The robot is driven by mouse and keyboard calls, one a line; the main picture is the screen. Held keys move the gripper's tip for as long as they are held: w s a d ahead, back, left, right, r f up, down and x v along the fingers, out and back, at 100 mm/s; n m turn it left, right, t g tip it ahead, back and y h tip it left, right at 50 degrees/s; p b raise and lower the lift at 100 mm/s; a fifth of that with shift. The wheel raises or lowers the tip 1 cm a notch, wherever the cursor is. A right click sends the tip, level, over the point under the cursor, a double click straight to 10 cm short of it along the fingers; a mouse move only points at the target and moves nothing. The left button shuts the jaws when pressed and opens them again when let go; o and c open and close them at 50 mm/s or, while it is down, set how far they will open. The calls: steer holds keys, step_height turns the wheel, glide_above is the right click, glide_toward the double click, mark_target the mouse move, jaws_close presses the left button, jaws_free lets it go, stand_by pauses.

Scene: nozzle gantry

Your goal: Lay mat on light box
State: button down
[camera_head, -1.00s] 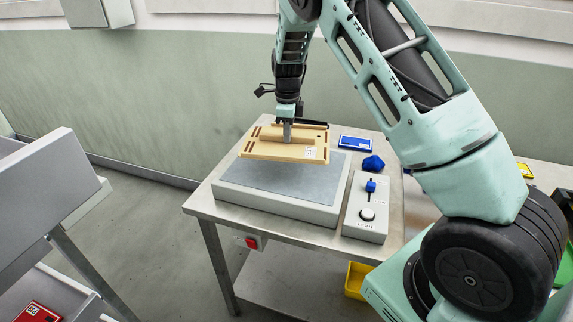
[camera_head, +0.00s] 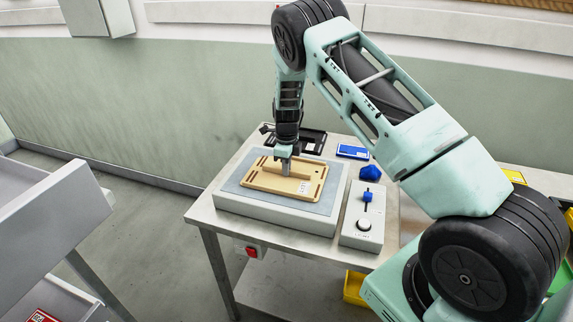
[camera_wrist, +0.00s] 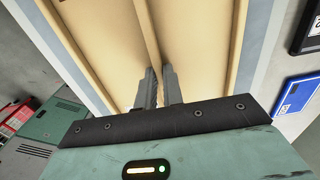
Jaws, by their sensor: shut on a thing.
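The mat (camera_head: 270,183) is a flat tan board with slots near its edges, a raised bar along its middle and a small white label. It lies over the grey top of the light box (camera_head: 232,205), apparently flat on it, though I cannot tell if it fully touches. My gripper (camera_head: 286,169) points down and is shut on the mat's middle bar. In the wrist view my gripper (camera_wrist: 159,88) has its two fingers on either side of the bar of the mat (camera_wrist: 100,45). Bare grey surface shows around the mat.
A control box (camera_head: 363,222) with a blue slider and round knob stands right of the light box. A blue faceted piece (camera_head: 370,173), a blue card (camera_head: 352,152) and a black tray (camera_head: 312,141) lie behind.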

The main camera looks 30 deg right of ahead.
steer(key=c, duration=1.9)
jaws_free()
steer(key=shift+f, duration=0.15)
steer(key=shift+c, duration=0.2)
steer(key=o, duration=0.4)
